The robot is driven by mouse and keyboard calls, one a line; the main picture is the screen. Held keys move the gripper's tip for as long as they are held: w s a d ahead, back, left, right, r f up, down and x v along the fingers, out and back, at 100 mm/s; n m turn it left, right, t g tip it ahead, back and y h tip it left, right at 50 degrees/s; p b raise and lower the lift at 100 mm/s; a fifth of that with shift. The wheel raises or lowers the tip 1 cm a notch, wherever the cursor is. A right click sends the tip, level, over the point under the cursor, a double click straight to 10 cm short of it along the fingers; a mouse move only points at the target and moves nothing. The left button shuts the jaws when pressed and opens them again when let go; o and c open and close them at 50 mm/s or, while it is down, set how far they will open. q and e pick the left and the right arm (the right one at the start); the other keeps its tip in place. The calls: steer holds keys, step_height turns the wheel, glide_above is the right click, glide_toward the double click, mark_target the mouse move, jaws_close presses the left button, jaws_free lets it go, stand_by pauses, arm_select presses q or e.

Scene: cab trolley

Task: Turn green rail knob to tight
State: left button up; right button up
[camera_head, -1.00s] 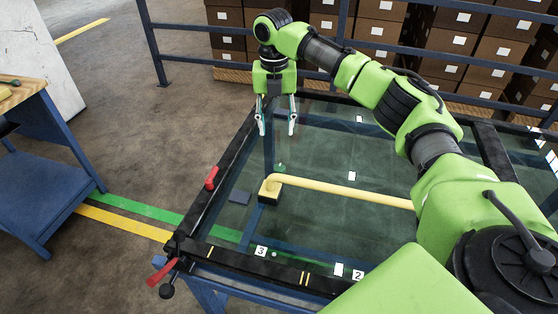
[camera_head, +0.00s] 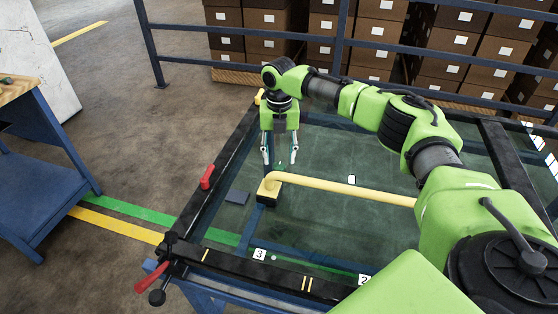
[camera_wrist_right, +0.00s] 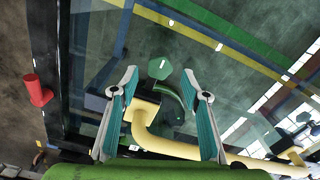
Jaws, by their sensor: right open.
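I cannot tell whether the fingers reach down around the knob. Any tight marking is too small to see. My left gripper is out of view.
The glass-topped trolley has a dark frame (camera_head: 228,160) with a red handle (camera_head: 207,176) on it. Another red lever (camera_head: 152,277) is at the front left corner. A blue bench (camera_head: 40,195) stands at left. Railings and stacked boxes (camera_head: 380,45) are behind.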

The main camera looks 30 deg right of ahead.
mark_target(279, 169)
steer(key=shift+f, duration=1.35)
steer(key=c, duration=1.1)
steer(key=shift+r, duration=0.1)
